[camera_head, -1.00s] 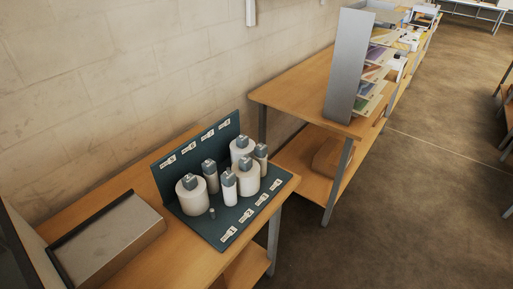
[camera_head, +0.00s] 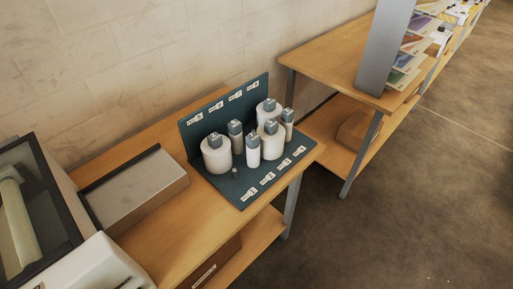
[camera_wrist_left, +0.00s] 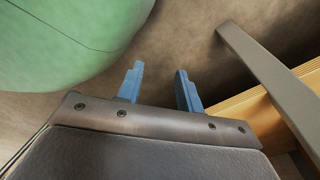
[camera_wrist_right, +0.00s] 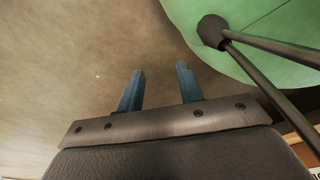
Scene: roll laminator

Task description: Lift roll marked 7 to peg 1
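Several white rolls with grey caps stand upright on a dark green peg rack (camera_head: 222,185) on the wooden table. A wide roll (camera_head: 216,158) is at the left and another wide roll (camera_head: 272,146) at the right front. Slim rolls (camera_head: 253,152) stand among them. The cap marks are too small to read, so I cannot tell which is 7. A short bare peg (camera_head: 235,173) shows at the front left, near the label that seems to read 1 (camera_head: 252,192). My left gripper (camera_wrist_left: 156,85) is open and empty. My right gripper (camera_wrist_right: 159,88) is open and empty. Neither shows in the head view.
A flat grey box (camera_head: 135,188) lies left of the rack. A white machine with a dark-framed window (camera_head: 100,265) is at the lower left. Another table (camera_head: 335,55) with a grey upright panel (camera_head: 384,45) stands at the right. Open floor (camera_head: 400,220) lies at front right.

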